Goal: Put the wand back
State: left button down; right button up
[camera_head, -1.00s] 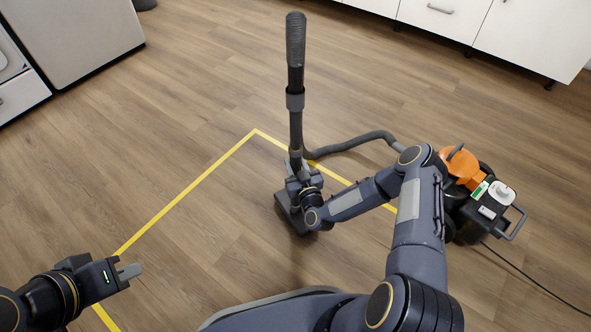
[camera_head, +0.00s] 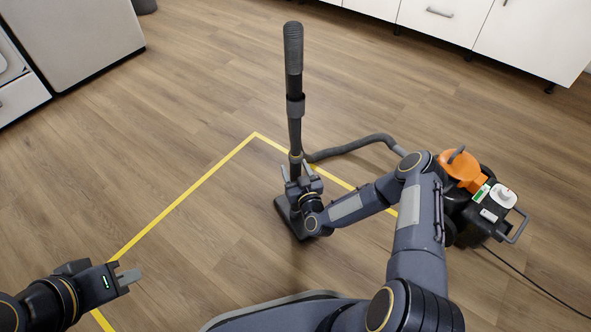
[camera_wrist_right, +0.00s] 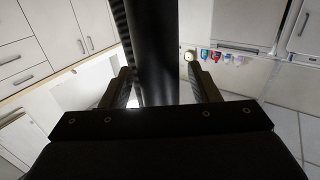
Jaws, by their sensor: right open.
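The black vacuum wand (camera_head: 294,90) stands nearly upright on the floor, its floor head (camera_head: 289,212) at the bottom. A grey hose (camera_head: 352,145) runs from it to the orange and black vacuum body (camera_head: 461,167) at the right. My right gripper (camera_head: 299,175) is at the lower part of the wand. In the right wrist view the wand tube (camera_wrist_right: 155,60) passes between the two open fingers (camera_wrist_right: 162,92), with a gap visible on each side. My left gripper (camera_head: 130,272) is at the lower left, far from the wand, with nothing seen in it.
A yellow tape line (camera_head: 190,190) marks the wooden floor, with its corner behind the wand. White cabinets (camera_head: 480,30) stand at the back right and a grey appliance (camera_head: 75,40) at the back left. A black cord (camera_head: 540,283) trails at the lower right. The floor left of the wand is clear.

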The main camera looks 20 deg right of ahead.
jog(key=s+p, duration=0.3)
jog(key=s, duration=0.9)
jog(key=w+d+r+n+g+y, duration=0.1)
jog(key=w+d+r+n+g, duration=0.2)
jog(key=r, duration=0.4)
jog(key=w+d+r+n+g+y, duration=0.1)
jog(key=w+d+r+g, duration=0.25)
jog(key=r, duration=0.35)
jog(key=s+d+r+m+g+h, duration=0.2)
jog(key=s+d+r+m+g, duration=0.1)
jog(key=s+r, duration=0.8)
jog(key=s+a+r+m+g+y, duration=0.1)
jog(key=s+a+r, duration=0.2)
jog(key=s, duration=0.6)
jog(key=s+a+r+m+g+y, duration=0.1)
jog(key=s+r, duration=0.4)
jog(key=s, duration=0.5)
jog(key=shift+a+m+g+y, duration=0.3)
jog(key=shift+a+m+g, duration=0.15)
jog(key=shift+a+m, duration=0.45)
jog(key=shift+s, duration=0.1)
